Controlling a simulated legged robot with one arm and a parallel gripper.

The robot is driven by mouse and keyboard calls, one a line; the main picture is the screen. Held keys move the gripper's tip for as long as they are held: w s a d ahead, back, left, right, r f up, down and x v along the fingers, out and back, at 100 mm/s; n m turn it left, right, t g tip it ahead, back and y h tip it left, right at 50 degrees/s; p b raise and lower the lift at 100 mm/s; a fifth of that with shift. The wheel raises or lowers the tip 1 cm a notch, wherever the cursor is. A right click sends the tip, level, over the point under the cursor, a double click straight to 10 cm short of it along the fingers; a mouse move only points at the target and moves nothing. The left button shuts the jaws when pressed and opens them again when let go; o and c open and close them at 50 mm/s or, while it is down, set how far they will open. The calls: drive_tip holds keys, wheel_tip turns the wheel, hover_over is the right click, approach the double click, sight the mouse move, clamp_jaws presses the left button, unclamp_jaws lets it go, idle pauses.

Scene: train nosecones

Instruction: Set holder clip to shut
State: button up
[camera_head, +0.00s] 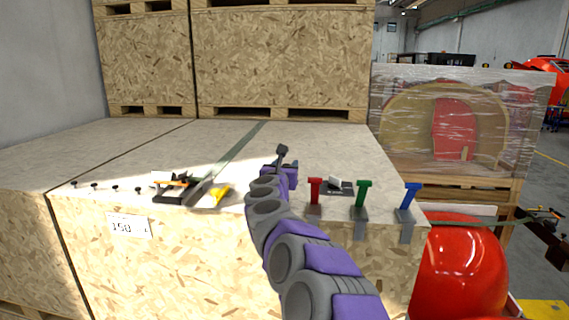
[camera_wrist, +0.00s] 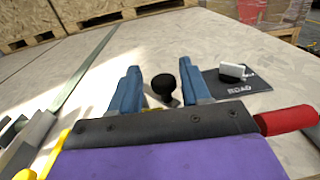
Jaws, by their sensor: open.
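My gripper (camera_head: 291,168) is over the crate top; its two blue fingers also show in the wrist view (camera_wrist: 158,72), spread apart with nothing clamped between them. A black round knob on a short stem (camera_wrist: 164,88) shows in the gap between the fingers. I cannot tell whether it touches either finger. A dark flat plate with white lettering and a pale grey block on it (camera_wrist: 233,72) lies right of the fingers; it also shows in the head view (camera_head: 338,186). No part is clearly marked as the holder clip, and its state cannot be told.
Red (camera_head: 315,190), green (camera_head: 363,193) and blue (camera_head: 411,194) T-shaped handles stand along the crate's front edge. A black-and-orange tool (camera_head: 174,188) and a yellow piece (camera_head: 222,192) lie left. A green strap (camera_head: 240,146) crosses the crate top. Large wooden crates (camera_head: 282,62) stand behind.

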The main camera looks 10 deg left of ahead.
drive_tip(key=shift+w+d+r, duration=0.1)
drive_tip(key=shift+w+d, duration=0.05)
clamp_jaws()
idle(0.5)
